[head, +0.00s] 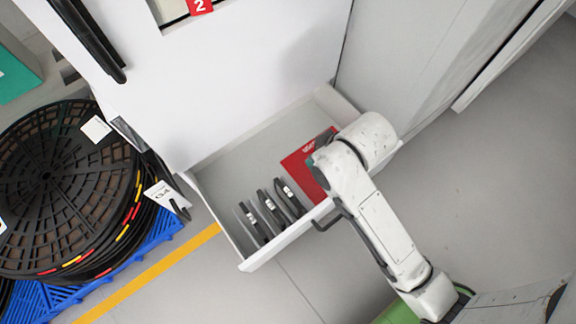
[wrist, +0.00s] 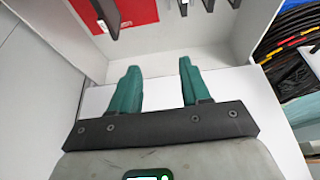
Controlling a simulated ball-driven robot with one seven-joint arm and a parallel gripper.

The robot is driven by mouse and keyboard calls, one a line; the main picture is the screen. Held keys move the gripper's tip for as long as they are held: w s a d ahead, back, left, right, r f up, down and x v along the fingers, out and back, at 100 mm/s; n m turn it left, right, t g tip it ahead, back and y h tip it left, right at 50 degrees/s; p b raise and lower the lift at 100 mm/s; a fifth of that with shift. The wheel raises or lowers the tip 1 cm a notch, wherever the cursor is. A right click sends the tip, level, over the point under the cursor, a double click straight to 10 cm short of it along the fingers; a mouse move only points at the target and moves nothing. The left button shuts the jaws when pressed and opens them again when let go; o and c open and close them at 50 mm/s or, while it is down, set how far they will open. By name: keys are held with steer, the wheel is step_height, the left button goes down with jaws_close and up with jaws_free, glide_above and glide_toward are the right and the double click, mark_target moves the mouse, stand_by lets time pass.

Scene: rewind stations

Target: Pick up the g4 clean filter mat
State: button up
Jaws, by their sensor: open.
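The label writing is too small to read, so I cannot tell which is the g4 clean filter mat. In the wrist view, dark mat ends (wrist: 109,14) show at the top edge. My gripper (wrist: 158,68) has two green fingers, apart and empty, over the drawer's front side and short of the mats. In the head view my arm hides the gripper.
A red flat item (head: 300,165) lies in the drawer right of the mats, partly behind my arm. A dark handle (head: 328,222) sticks out from the drawer front. Black reels (head: 60,180) are stacked on a blue pallet (head: 150,240) at left. Floor right of the drawer is clear.

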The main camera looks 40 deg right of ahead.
steer(key=w+a+f+g, duration=0.1)
steer(key=w+f, duration=0.2)
steer(key=f, duration=0.3)
steer(key=w+a+f+g, duration=0.2)
steer(key=f, duration=0.4)
steer(key=g, duration=0.2)
glide_above(286, 190)
step_height(286, 190, down, 6)
steer(key=shift+d+f, duration=0.1)
steer(key=shift+d, duration=0.05)
step_height(286, 190, down, 5)
steer(key=shift+r+b, duration=0.1)
steer(key=shift+b, duration=1.15)
steer(key=shift+s+f+b, duration=0.2)
steer(key=shift+f+b, duration=0.75)
steer(key=shift+f, duration=0.65)
steer(key=shift+s+f+b, duration=0.15)
steer(key=shift+f+b, duration=0.8)
steer(key=shift+f, duration=0.6)
steer(key=shift+r, duration=0.1)
jaws_close()
